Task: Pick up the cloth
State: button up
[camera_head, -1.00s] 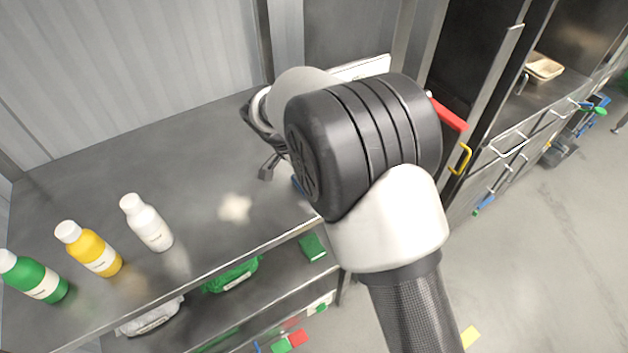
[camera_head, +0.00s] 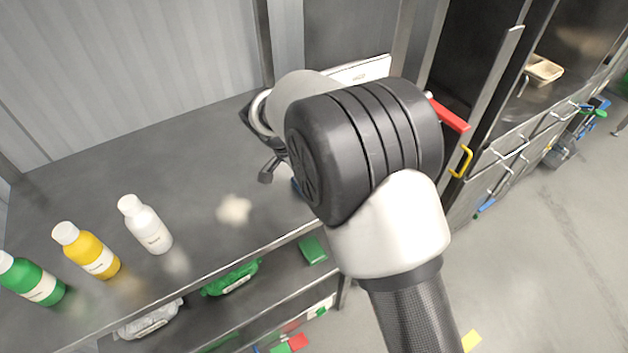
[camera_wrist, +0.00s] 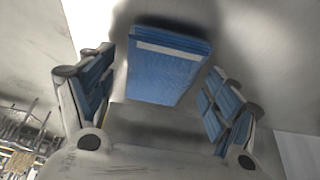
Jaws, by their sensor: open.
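The cloth (camera_wrist: 170,65) is a folded blue stack with a pale stripe, seen in the wrist view lying on the grey metal surface. My gripper (camera_wrist: 155,95) is open, with one finger on each side of the cloth and gaps between them. In the head view my gripper (camera_head: 268,172) is over the right part of the counter, mostly hidden behind my arm. Only a small blue edge of the cloth (camera_head: 296,187) shows there, beside my arm.
A white bottle (camera_head: 146,225), a yellow bottle (camera_head: 88,251) and a green bottle (camera_head: 32,280) stand on the counter (camera_head: 110,170) at left. A pale patch (camera_head: 234,209) lies between them and my gripper. Green packs (camera_head: 232,278) sit on the shelf below.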

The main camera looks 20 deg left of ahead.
jog(key=c, duration=1.1)
jog(key=shift+s, duration=0.1)
jog(key=shift+c, duration=0.2)
notch_tip(320, 180, up, 10)
jog(key=p, duration=0.3)
jog(key=shift+r+p, duration=0.25)
jog(key=shift+p, duration=0.05)
jog(key=o, duration=0.5)
jog(key=c, duration=0.4)
